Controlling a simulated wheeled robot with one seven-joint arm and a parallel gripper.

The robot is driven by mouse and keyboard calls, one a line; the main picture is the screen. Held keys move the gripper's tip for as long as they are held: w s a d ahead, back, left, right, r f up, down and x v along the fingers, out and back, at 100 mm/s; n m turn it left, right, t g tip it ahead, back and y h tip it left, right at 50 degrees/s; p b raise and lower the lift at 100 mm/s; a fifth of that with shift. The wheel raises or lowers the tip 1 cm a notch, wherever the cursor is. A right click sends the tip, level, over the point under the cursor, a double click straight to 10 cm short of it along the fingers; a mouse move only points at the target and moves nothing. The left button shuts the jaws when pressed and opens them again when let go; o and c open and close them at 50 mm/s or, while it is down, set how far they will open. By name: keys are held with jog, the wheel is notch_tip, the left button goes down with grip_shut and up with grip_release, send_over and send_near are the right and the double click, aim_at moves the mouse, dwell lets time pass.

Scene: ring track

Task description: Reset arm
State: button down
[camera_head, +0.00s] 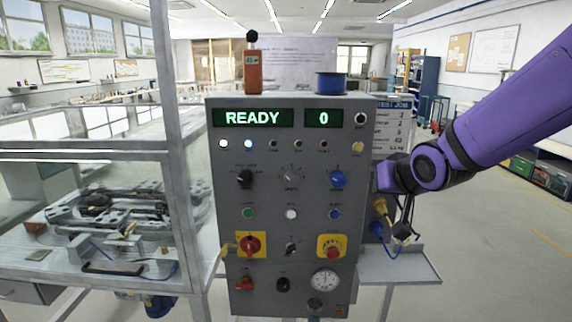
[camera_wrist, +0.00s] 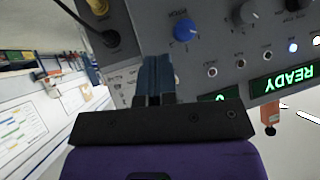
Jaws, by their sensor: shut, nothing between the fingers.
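My purple arm reaches in from the right in the head view, its wrist bent beside the right edge of the grey control panel (camera_head: 265,195). My gripper (camera_wrist: 157,60) shows in the wrist view with its dark blue fingers together and nothing between them. The fingers point toward the panel face (camera_wrist: 218,45), near a blue knob (camera_wrist: 185,30). I cannot tell the exact gap between fingertips and panel. In the head view the fingers are not clearly visible. The green display (camera_head: 252,118) reads READY and the smaller one (camera_head: 323,118) reads 0.
A glass-walled machine cell (camera_head: 90,200) stands left of the panel. An orange device (camera_head: 253,72) and a blue spool (camera_head: 330,83) sit on top. Yellow and blue cable plugs (camera_head: 380,207) and a grey shelf (camera_head: 410,268) are at the right. Open floor lies further right.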

jog(key=s+d+r+g, duration=0.1)
jog(key=s+d+r, duration=0.1)
jog(key=s, duration=0.6)
jog(key=s+d+r+g+h, duration=0.1)
jog(key=s+d, duration=0.3)
jog(key=s, duration=0.5)
jog(key=s+d+r+g+h, duration=0.1)
jog(key=s+d+r+g, duration=0.2)
jog(key=s, duration=0.6)
jog(key=shift+d+m, duration=0.3)
jog(key=shift+d, duration=0.2)
